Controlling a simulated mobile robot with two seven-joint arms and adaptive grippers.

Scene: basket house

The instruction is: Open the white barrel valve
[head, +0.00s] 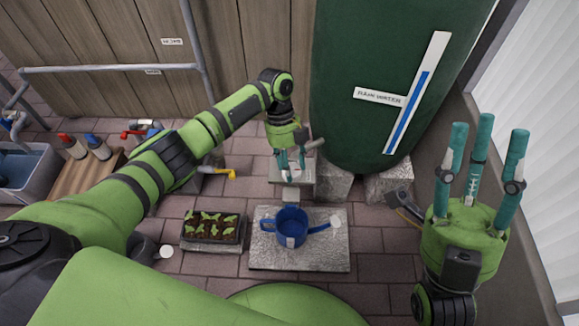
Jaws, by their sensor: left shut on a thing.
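The large green rain-water barrel (350,95) stands at the back, with a "RAIN WATER" label and a blue level strip. A small pale valve part (293,172) shows low at the barrel's left front. My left gripper (290,160) points down there, its teal fingers shut on this part. The fingers and wrist hide much of the valve, so its handle angle cannot be told. My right gripper (480,165) is at the right, fingers pointing up, spread apart and empty.
A blue watering can (288,232) stands on a stone slab (262,262) below the valve. A seedling tray (212,228) is to its left. A yellow-handled tap (228,173), red and blue bottles (85,146) and a grey basin (28,172) are further left. A wall closes off the right.

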